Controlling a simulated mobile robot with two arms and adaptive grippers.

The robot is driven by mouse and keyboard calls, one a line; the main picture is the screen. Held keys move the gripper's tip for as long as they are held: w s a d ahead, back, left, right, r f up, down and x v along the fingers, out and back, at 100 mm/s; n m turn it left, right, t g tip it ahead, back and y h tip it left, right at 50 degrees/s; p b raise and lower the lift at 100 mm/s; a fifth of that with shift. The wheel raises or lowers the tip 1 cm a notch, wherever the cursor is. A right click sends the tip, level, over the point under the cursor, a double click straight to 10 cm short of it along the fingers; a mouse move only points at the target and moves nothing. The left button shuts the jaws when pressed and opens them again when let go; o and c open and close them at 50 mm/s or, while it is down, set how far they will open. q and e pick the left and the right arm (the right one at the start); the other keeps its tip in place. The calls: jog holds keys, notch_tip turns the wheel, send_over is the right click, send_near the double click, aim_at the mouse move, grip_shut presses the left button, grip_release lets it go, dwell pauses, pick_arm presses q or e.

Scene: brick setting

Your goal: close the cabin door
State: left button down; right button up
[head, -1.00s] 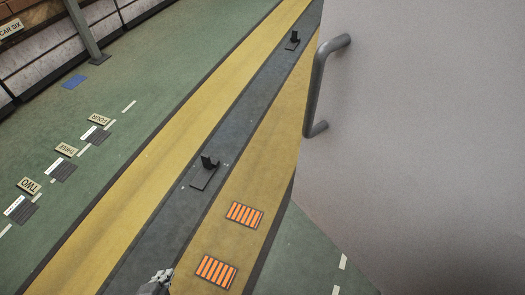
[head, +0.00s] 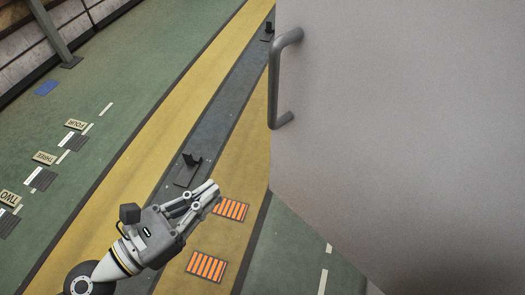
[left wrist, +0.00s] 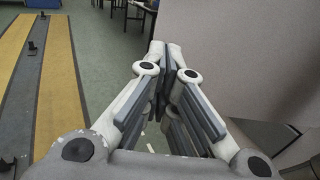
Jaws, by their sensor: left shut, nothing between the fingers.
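The cabin door (head: 400,140) is a large plain grey panel filling the right side of the head view. It stands out over the floor, and a dark grey bar handle (head: 275,85) is fixed near its left edge. My left gripper (head: 212,190) is shut and empty, left of the door's lower part and below the handle in the picture, apart from both. In the left wrist view my left gripper's fingers (left wrist: 165,60) are together, with the grey panel (left wrist: 245,60) to their right. My right gripper does not show.
The floor is green with yellow bands (head: 150,130) beside a dark strip (head: 215,120). Small black brackets (head: 190,165) stand on the strip. Orange striped patches (head: 206,266) and numbered plates (head: 45,158) mark the floor. A post (head: 52,35) stands at the upper left.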

aim_at(273, 148)
pick_arm(q)
jog(key=p+x, duration=0.6)
jog(key=x, duration=0.6)
jog(key=shift+w+r+p, duration=0.15)
jog(key=shift+p, duration=0.15)
jog(key=shift+x, duration=0.8)
jog(key=shift+d, duration=0.1)
